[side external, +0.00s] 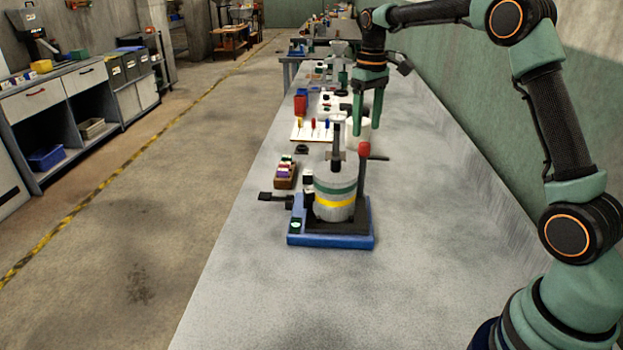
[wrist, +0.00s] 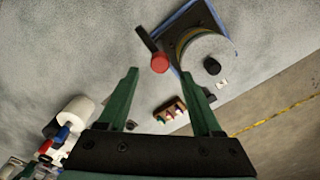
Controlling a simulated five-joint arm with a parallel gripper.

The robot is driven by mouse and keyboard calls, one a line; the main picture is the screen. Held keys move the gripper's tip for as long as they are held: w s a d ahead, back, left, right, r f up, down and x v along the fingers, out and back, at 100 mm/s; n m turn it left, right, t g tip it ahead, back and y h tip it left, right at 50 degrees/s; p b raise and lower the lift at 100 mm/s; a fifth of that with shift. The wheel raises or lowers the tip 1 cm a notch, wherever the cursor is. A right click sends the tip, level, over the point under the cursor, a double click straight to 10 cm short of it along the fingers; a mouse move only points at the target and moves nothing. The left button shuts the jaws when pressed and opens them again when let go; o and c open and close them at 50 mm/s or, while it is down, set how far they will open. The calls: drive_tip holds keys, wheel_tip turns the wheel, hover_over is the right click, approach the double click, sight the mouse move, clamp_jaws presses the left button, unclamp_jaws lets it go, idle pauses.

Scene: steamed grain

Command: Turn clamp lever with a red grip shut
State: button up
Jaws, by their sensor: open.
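The clamp lever has a round red grip (side external: 364,149) on a dark upright arm (side external: 361,178). It stands at the right rear of a blue base (side external: 330,241), beside a grey cylinder (side external: 335,203) with green and yellow bands. My gripper (side external: 368,137) is open and empty, pointing down, with its green fingertips just above and behind the red grip in the side view. In the wrist view the red grip (wrist: 160,63) appears between and just beyond the fingertips (wrist: 160,72). I cannot tell whether a finger touches it.
A white cylinder (side external: 357,135) stands behind the clamp. A brown box of small coloured items (side external: 285,177) and a board with coloured-handled tools (side external: 312,131) lie to the left and behind. The grey bench (side external: 430,290) is clear in front and to the right.

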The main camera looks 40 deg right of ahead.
sight(365, 143)
drive_tip(key=shift+f, duration=2.5)
clamp_jaws()
